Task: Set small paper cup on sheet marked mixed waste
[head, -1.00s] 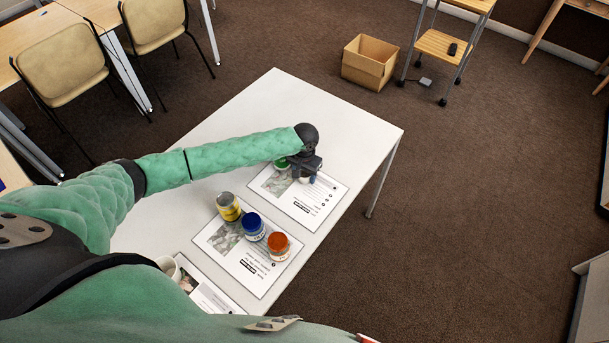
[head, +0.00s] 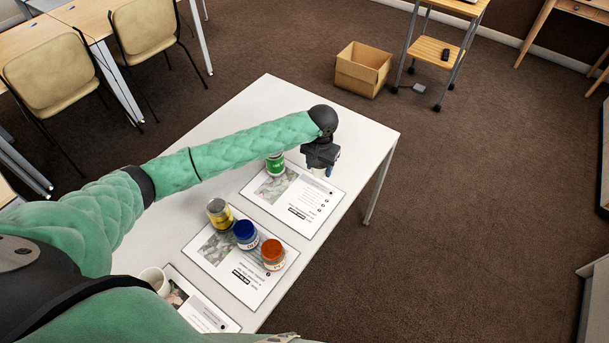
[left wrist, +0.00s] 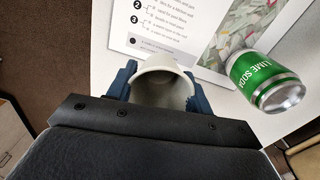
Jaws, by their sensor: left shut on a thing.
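My left gripper (head: 320,166) is shut on the small paper cup (left wrist: 160,82), a plain white cup whose open mouth shows between the blue fingers in the left wrist view. In the head view the gripper hides most of the cup, over the upper right part of the far sheet (head: 304,218). I cannot tell whether the cup touches the sheet. The middle sheet (head: 240,291) and the near sheet (head: 205,318) lie on the same white table. Their headings are too small to read, so I cannot tell which says mixed waste. My right gripper is out of view.
A green lime soda can (left wrist: 264,80) stands at the far sheet, close to the gripper. A yellow can (head: 219,213), a blue-lidded jar (head: 246,235) and an orange-lidded jar (head: 273,253) stand on the middle sheet. A white mug (head: 155,280) is beside the near sheet.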

